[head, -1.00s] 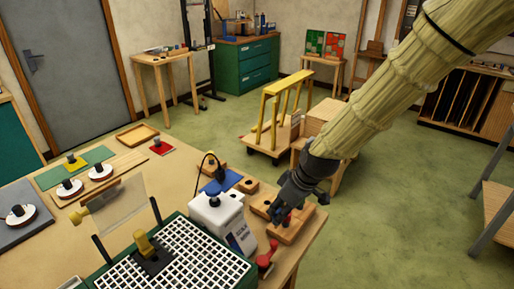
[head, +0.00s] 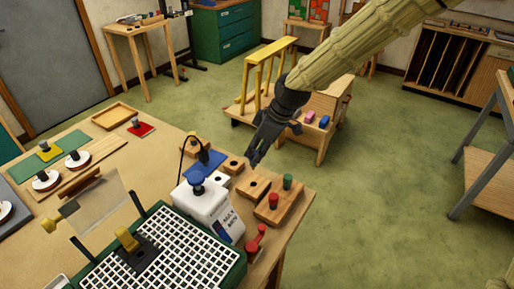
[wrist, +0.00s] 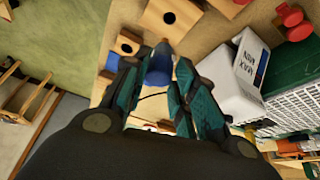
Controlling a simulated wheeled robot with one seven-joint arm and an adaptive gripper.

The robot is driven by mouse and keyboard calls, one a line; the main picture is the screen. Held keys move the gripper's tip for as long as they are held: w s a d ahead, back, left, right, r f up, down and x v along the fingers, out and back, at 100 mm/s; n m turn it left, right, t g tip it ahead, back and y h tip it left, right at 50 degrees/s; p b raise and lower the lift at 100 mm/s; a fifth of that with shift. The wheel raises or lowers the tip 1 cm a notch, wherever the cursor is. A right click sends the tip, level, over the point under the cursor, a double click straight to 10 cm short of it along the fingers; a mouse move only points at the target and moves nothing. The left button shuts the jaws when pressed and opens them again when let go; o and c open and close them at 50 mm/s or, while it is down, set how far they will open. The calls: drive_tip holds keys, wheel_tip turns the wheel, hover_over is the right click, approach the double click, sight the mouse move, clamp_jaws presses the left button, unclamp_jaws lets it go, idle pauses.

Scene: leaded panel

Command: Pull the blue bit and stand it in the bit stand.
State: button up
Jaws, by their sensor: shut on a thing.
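My gripper (head: 257,158) is shut on the blue bit and holds it above the right part of the bench. In the wrist view the blue bit (wrist: 159,66) shows between the fingers of my gripper (wrist: 163,88); in the head view I cannot make it out. Below my gripper is a wooden block with one dark hole (head: 253,187), also in the wrist view (wrist: 171,17). A smaller holed block (head: 233,164) lies behind it. A longer wooden block (head: 286,206) carries a red bit (head: 273,200) and a green bit (head: 288,181). I cannot tell which block is the bit stand.
A red-handled tool (head: 256,241) lies near the front right.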

drive_tip(key=shift+d+r+p, duration=0.1)
drive_tip(key=shift+p, duration=0.2)
wheel_tip(320, 180, down, 6)
drive_tip(key=b, duration=0.2)
drive_tip(key=shift+b, duration=0.35)
drive_tip(key=shift+p, duration=0.65)
idle(1.8)
drive_tip(key=shift+f+b, duration=0.65)
drive_tip(key=shift+f, duration=1)
idle(0.4)
drive_tip(key=o, duration=1.1)
drive_tip(key=shift+r, duration=0.15)
drive_tip(key=v, duration=1.2)
drive_tip(key=shift+s, duration=0.1)
